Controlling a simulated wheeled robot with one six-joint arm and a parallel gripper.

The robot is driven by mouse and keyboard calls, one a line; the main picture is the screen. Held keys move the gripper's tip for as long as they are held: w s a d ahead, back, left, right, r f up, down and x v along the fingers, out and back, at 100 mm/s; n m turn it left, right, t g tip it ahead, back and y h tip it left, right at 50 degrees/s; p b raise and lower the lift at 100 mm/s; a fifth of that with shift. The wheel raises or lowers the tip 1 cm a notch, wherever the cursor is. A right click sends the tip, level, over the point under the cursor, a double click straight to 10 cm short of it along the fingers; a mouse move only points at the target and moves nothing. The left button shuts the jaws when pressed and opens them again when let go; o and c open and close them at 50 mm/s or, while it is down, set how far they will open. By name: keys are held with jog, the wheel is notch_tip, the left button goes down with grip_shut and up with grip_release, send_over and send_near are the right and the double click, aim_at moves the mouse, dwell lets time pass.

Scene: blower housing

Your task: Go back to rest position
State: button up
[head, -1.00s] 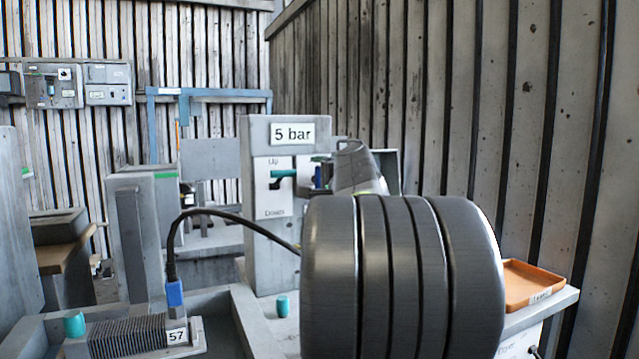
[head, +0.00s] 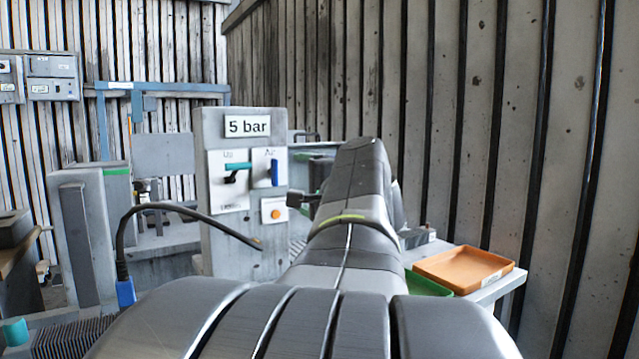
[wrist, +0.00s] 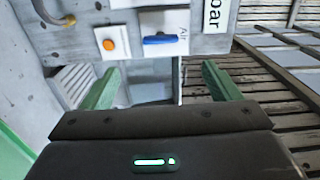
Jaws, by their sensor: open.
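My gripper (wrist: 160,88) shows in the wrist view with its two green fingers wide apart and nothing between them. The grey control panel (head: 212,135) stands beyond it, and its face fills the upper part of the wrist view (wrist: 188,43). In the head view my arm extends away from the camera and hides most of the gripper.
The panel has a teal lever (head: 238,167), a blue Air handle (head: 274,172), an orange button (head: 275,214) and a 5 bar sign (head: 248,126). An orange tray (head: 465,266) and a green tray (head: 425,284) lie right of my arm. A black cable (head: 185,208) arches at left.

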aim_at(275, 174)
jog(key=shift+w, duration=0.1)
jog(key=p+x, duration=0.1)
jog(key=x, duration=1.2)
jog(key=shift+w+a, duration=0.2)
jog(key=shift+a, duration=0.05)
jog(key=shift+d, duration=0.1)
